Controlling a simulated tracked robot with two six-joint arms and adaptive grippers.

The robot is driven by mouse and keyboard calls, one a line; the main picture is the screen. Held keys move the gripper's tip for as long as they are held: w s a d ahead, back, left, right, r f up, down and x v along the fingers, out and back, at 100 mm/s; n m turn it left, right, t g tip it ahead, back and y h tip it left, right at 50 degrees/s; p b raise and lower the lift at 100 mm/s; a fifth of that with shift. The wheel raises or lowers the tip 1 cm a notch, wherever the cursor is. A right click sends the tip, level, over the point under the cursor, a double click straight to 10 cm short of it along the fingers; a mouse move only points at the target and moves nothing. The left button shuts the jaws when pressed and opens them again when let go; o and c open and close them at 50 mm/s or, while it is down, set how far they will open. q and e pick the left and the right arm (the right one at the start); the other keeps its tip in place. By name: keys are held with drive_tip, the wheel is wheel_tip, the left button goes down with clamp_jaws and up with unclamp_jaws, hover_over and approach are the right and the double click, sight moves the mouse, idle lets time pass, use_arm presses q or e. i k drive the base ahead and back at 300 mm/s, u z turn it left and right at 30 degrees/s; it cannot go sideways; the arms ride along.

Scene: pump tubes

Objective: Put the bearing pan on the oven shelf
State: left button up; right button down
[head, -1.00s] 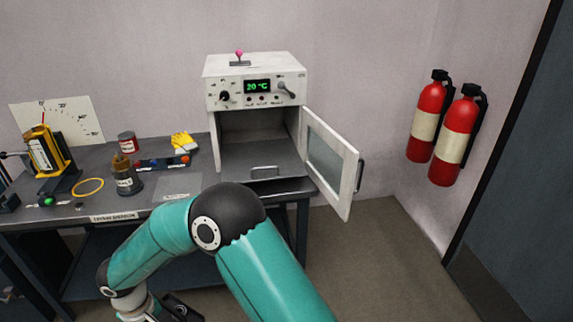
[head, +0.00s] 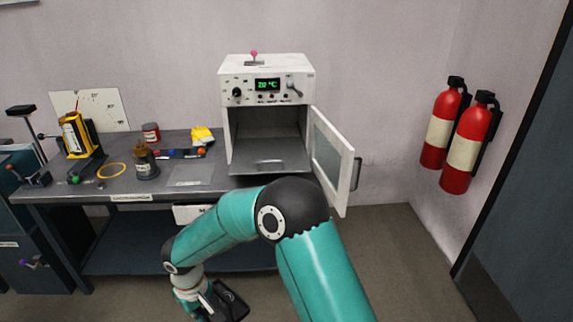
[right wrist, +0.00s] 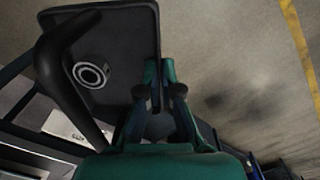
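The bearing pan (head: 233,299) is a dark square tray low in the head view, beside my right gripper (head: 208,302) and below table height. In the right wrist view the pan (right wrist: 125,55) is at upper left, with a pale bearing ring (right wrist: 90,75) in it and a dark curved bar across its left side. My right gripper (right wrist: 160,90) appears shut on the pan's edge or handle; the exact contact is hidden. The oven (head: 267,80) stands open on the bench, its grey shelf (head: 255,150) visible and empty. My left gripper is in no view.
The oven door (head: 333,160) is swung open to the right. The bench (head: 150,185) holds a yellow device (head: 76,135), cans and a yellow ring (head: 112,171). Fire extinguishers (head: 466,145) hang on the right wall. Open floor lies below the door.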

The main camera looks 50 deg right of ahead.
sight(270, 156)
drive_tip(key=z, duration=0.85)
drive_tip(key=i, duration=1)
drive_tip(key=z, duration=0.05)
